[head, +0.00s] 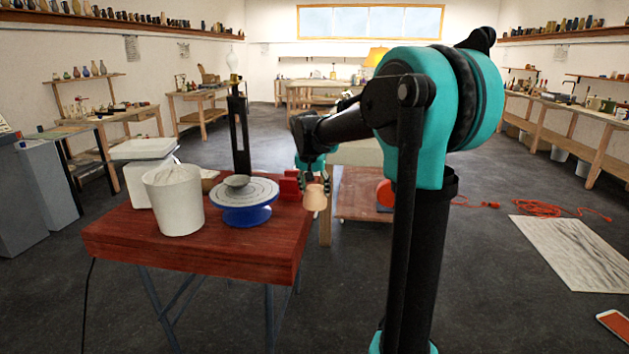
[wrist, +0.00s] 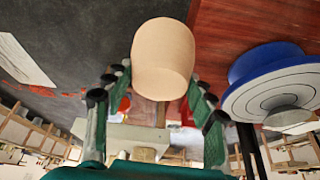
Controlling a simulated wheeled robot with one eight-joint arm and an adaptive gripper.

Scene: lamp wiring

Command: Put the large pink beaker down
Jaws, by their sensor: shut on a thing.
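The large pink beaker (head: 315,198), pale peach-pink and smooth, is held at the right edge of the red table (head: 190,248). It also shows large in the wrist view (wrist: 163,58), between the fingers. My gripper (head: 314,178) is shut on it, with a finger on each side; the fingers show in the wrist view too (wrist: 158,88). In the wrist view the beaker overlaps the line between tabletop and dark floor. I cannot tell whether any of it is over the table. No contact with the tabletop is visible.
On the table stand a blue banding wheel (head: 246,214) with a small grey bowl (head: 237,184), a white bucket (head: 174,200) and a red block (head: 290,186) close left of the beaker. The table's front right corner is clear. Orange cable (head: 545,208) lies on the floor.

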